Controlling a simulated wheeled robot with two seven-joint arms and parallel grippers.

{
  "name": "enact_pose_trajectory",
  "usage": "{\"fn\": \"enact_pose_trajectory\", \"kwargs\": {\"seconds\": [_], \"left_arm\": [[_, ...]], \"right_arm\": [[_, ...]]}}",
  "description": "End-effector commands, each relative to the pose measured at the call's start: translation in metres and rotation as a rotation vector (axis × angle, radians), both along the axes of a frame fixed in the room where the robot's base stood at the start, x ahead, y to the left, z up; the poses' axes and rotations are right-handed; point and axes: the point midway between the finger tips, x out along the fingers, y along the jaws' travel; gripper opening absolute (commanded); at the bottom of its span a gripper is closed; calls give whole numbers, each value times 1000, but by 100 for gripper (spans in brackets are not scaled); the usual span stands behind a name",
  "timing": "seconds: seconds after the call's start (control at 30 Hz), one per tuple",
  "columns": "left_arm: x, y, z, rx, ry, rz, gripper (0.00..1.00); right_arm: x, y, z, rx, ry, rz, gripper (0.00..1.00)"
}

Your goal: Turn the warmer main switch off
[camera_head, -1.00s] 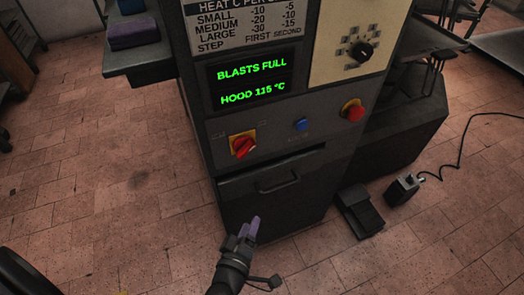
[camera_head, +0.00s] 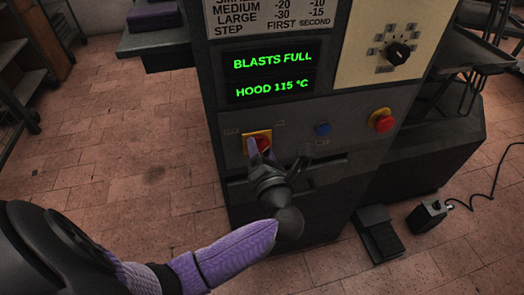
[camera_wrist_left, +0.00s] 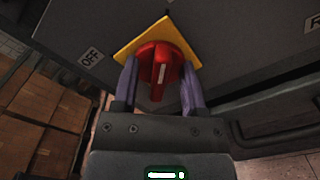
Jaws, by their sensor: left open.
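The warmer main switch is a red rotary knob (camera_wrist_left: 160,72) on a yellow square plate (camera_wrist_left: 140,42), low on the left of the dark machine front. It also shows in the head view (camera_head: 262,143), partly hidden by my gripper. An OFF label (camera_wrist_left: 90,57) is left of the plate in the wrist view. The white mark on the knob points roughly up in that view. My left gripper (camera_wrist_left: 158,85) is open, with one finger on each side of the knob. I cannot tell whether the fingers touch it. My right gripper is not in view.
A green display (camera_head: 272,75) is above. A drawer handle is partly behind my arm. A pedal (camera_head: 379,234) and a corded box (camera_head: 427,214) are on the floor.

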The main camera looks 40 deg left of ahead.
Motion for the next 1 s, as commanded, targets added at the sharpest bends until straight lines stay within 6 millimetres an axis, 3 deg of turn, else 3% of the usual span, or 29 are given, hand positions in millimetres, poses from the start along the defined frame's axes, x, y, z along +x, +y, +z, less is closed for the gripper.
{"fn": "enact_pose_trajectory", "kwargs": {"seconds": [0.17, 0.43, 1.0], "left_arm": [[0, 0, 0, 1, 1, 0, 54], [0, 0, 0, 1, 0, -1, 1], [0, 0, -1, -55, -63, -1, 0]], "right_arm": [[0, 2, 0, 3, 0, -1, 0], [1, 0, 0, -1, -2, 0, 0], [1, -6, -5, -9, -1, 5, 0]]}}
